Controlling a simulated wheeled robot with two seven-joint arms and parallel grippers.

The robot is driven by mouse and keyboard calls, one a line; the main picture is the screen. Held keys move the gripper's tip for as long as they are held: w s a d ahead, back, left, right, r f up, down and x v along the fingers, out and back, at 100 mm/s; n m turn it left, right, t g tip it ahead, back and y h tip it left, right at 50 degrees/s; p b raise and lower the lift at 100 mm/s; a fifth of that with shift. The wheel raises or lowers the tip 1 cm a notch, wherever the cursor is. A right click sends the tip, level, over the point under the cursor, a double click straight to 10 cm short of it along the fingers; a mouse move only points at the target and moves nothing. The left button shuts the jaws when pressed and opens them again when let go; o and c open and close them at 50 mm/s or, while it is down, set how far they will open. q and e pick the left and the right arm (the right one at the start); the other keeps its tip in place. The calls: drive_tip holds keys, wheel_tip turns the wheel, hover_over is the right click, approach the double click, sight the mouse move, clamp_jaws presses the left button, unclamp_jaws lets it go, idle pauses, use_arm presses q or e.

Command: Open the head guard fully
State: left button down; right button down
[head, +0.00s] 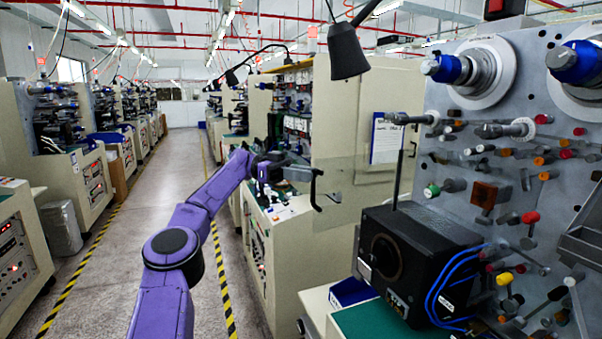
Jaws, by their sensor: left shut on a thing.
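The head guard (362,196) looks like a clear, see-through panel left of the black box on the near machine. Its edges are faint, and I cannot tell its exact angle. A dark curved handle (317,194) stands at its left side. My left gripper (312,173), at the end of the purple arm, is shut on the handle near its upper end. The fingertips are small and partly merge with the dark handle. My right gripper is not in view.
The black box (408,262) with blue cables stands right of the guard. The spindle panel (520,150) with rollers and coloured knobs fills the right. A black lamp (347,52) hangs above. The aisle (178,165) on the left is clear.

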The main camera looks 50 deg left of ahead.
use_arm(q)
drive_tip(key=shift+w+d+r, duration=0.15)
drive_tip(key=shift+d, duration=0.05)
drive_tip(key=c, duration=1.4)
unclamp_jaws()
drive_tip(key=shift+o, duration=1.1)
drive_tip(key=shift+w+d, duration=0.2)
drive_tip(key=shift+w, duration=0.15)
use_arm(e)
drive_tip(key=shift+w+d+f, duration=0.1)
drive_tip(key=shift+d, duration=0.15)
use_arm(q)
drive_tip(key=shift+f, duration=0.2)
drive_tip(key=shift+d, duration=0.1)
drive_tip(key=shift+r, duration=0.1)
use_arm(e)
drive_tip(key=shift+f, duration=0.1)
